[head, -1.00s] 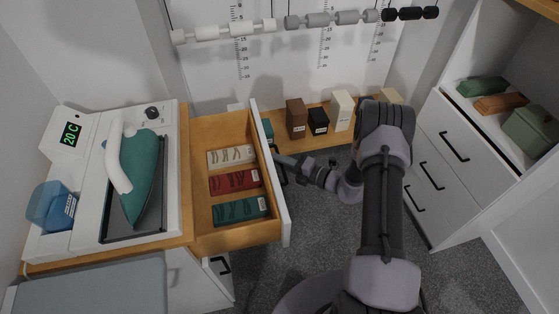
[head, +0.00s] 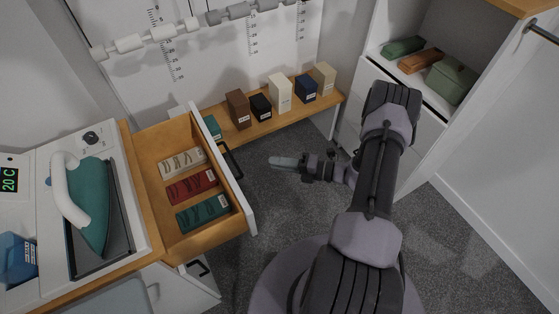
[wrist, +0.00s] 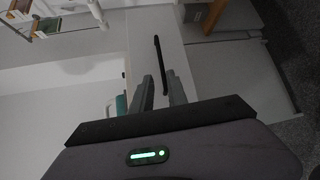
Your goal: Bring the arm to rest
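My arm reaches forward over the grey floor, and my gripper (head: 272,161) points left toward the open drawer (head: 247,205). It stands apart from the drawer's dark handle (head: 231,160), with a strip of floor showing between them. In the wrist view the two fingers of my gripper (wrist: 159,78) have a gap between them and hold nothing. A dark bar handle (wrist: 161,62) on a pale front shows just beyond the fingertips.
The drawer holds cream, red and green boxes (head: 190,186). An iron (head: 93,205) stands on the counter at left. A low wooden shelf (head: 237,133) with several small boxes is at the back. A white cabinet (head: 423,130) stands right. Carpet (head: 420,250) is clear at lower right.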

